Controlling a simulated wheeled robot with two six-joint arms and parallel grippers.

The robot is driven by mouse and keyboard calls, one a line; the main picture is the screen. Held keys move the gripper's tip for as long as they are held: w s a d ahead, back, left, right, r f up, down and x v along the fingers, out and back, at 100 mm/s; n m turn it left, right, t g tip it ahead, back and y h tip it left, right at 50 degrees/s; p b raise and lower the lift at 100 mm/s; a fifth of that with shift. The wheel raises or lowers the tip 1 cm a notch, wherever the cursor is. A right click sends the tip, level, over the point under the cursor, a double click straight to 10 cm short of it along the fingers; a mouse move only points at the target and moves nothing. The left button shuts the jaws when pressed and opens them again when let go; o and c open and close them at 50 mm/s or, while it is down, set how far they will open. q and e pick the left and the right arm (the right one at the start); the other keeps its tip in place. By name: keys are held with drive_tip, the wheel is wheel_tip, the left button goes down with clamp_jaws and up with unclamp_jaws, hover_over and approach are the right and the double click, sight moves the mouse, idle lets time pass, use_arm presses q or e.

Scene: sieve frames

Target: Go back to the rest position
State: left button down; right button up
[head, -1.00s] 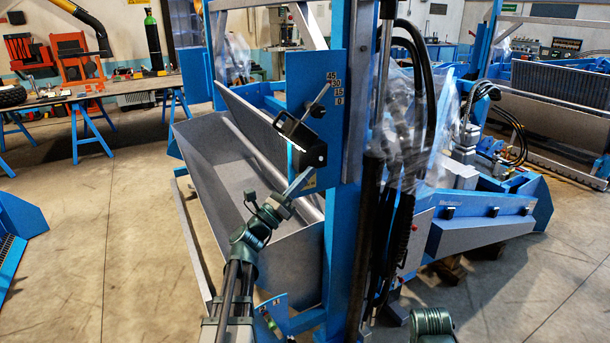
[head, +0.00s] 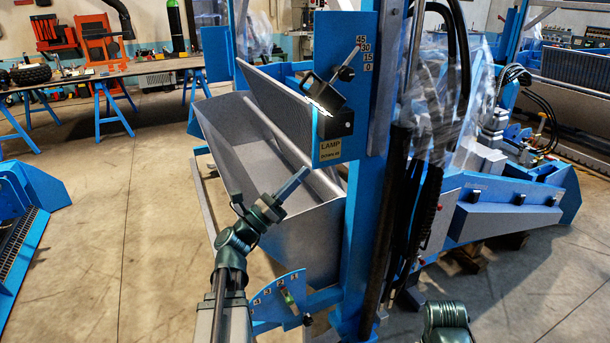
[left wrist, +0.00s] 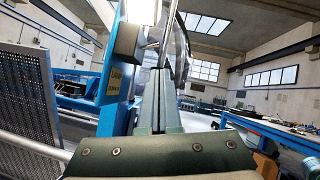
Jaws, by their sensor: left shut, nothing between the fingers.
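My left gripper (head: 306,170) is shut and empty. In the head view it appears in front of the grey metal trough and below the lamp label, clear of the post. In the left wrist view its closed fingers (left wrist: 157,95) point up and away, with the post to their left. The black lamp housing (head: 335,122) with a lever is tilted on the blue post's plate, beside a 45-30-15-0 scale. Its yellow label (head: 331,150) is readable in part.
The grey trough (head: 312,235) lies close behind my left arm. A blue numbered quadrant plate (head: 280,300) sits just right of the forearm. Black hoses run down the post's right side. Open floor (head: 130,240) lies to the left, before a workbench (head: 100,72).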

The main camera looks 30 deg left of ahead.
idle(0.5)
use_arm(q)
drive_tip(key=s+d+f+m+g+h, duration=0.1)
drive_tip(key=d+f+m+g, duration=0.8)
drive_tip(key=d, duration=0.5)
drive_tip(key=s+d+f+m+g+h, duration=0.1)
drive_tip(key=d+f+m+g, duration=0.6)
drive_tip(key=d+f+m, duration=0.45)
drive_tip(key=s+d+f+m+g+y, duration=0.5)
drive_tip(key=s+d+f+m, duration=0.1)
drive_tip(key=s+f+m, duration=0.15)
drive_tip(key=s+a+f+m+g+y, duration=0.1)
drive_tip(key=s+a+f+m+y, duration=0.2)
drive_tip(key=s+f+m+y, duration=0.5)
wheel_tip(320, 180, up, 18)
drive_tip(key=w+m+y+p, duration=0.1)
drive_tip(key=w+m+p, duration=0.1)
drive_tip(key=p, duration=1.3)
drive_tip(key=shift+w+a+p, duration=0.25)
drive_tip(key=shift+w+p, duration=0.05)
drive_tip(key=shift+w, duration=0.05)
drive_tip(key=shift+f, duration=0.1)
